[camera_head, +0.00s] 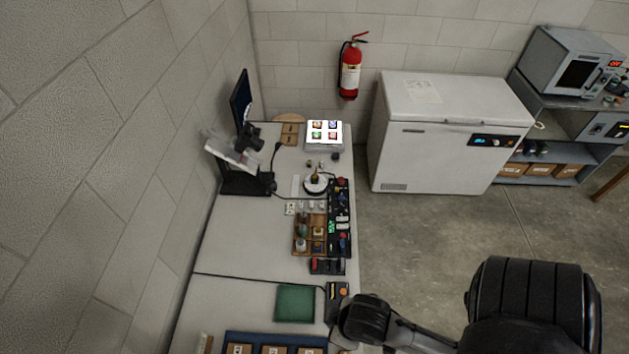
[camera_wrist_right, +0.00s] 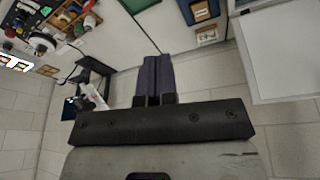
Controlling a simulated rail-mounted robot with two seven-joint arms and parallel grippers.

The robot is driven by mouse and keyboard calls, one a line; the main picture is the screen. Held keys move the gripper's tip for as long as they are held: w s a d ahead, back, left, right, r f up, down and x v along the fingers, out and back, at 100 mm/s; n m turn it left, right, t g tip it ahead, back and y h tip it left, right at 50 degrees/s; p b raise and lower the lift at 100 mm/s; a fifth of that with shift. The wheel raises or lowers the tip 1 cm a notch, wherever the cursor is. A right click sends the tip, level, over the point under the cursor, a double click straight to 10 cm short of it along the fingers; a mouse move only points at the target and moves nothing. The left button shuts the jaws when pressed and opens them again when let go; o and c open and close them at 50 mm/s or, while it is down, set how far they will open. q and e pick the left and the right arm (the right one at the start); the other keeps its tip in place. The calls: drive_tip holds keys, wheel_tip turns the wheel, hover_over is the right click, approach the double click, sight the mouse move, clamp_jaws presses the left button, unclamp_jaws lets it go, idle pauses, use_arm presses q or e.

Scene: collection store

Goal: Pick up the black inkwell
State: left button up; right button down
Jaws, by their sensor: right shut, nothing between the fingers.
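I cannot pick out the black inkwell with certainty. A small dark object (camera_head: 336,156) stands on the bench just in front of the light box in the head view, too small to identify. Other small dark items sit among the trays in mid-bench. My right gripper (camera_wrist_right: 152,82) shows in the wrist view, with its two dark purple fingers together and nothing between them. It is apart from the bench items. In the head view my right arm comes in at the lower right, and its fingertips are not visible. My left gripper is not in view.
The long bench (camera_head: 240,239) runs along the left wall. It carries a lit light box (camera_head: 324,146), a wooden tray (camera_head: 297,246), a green mat (camera_head: 295,303) and a blue tray (camera_head: 232,336). A monitor (camera_head: 240,98) stands at the wall. A white freezer (camera_head: 445,165) stands beyond.

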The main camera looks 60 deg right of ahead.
drive_tip(key=c, duration=0.5)
unclamp_jaws()
drive_tip(key=shift+a, duration=0.15)
